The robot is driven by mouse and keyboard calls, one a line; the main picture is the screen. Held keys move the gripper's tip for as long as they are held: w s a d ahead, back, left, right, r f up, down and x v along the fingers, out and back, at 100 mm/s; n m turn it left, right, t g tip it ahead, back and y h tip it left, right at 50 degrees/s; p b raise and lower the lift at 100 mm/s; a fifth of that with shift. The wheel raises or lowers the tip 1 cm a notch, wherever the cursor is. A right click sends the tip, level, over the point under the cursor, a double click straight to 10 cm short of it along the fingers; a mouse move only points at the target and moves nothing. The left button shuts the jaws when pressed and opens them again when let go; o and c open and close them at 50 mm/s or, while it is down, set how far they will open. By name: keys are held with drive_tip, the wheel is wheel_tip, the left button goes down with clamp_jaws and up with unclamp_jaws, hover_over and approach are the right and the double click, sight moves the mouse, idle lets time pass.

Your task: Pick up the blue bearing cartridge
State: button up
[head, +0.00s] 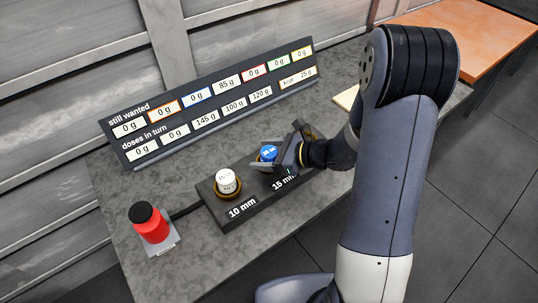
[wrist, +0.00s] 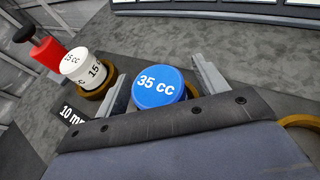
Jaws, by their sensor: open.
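The blue bearing cartridge (head: 268,153) has a round blue top and sits in a dark block (head: 212,198) on the grey bench. In the wrist view the blue cartridge (wrist: 159,88) shows a "35 cc" label on its top. My gripper (head: 272,154) is open around it, with one finger on each side. In the wrist view the fingers of my gripper (wrist: 163,86) flank the cartridge, with small gaps visible. Its lower part is hidden by my gripper.
A white cartridge (head: 226,181) stands in a brass ring left of the blue one, by the "10 mm" label. A red, black-topped container (head: 151,223) stands at the front left. A sign board (head: 215,105) runs along the back. An orange table (head: 470,35) is at far right.

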drive_tip(key=shift+w+a+f, duration=0.15)
drive_tip(key=shift+a, duration=0.15)
drive_tip(key=c, duration=1.2)
drive_tip(key=shift+c, duration=0.8)
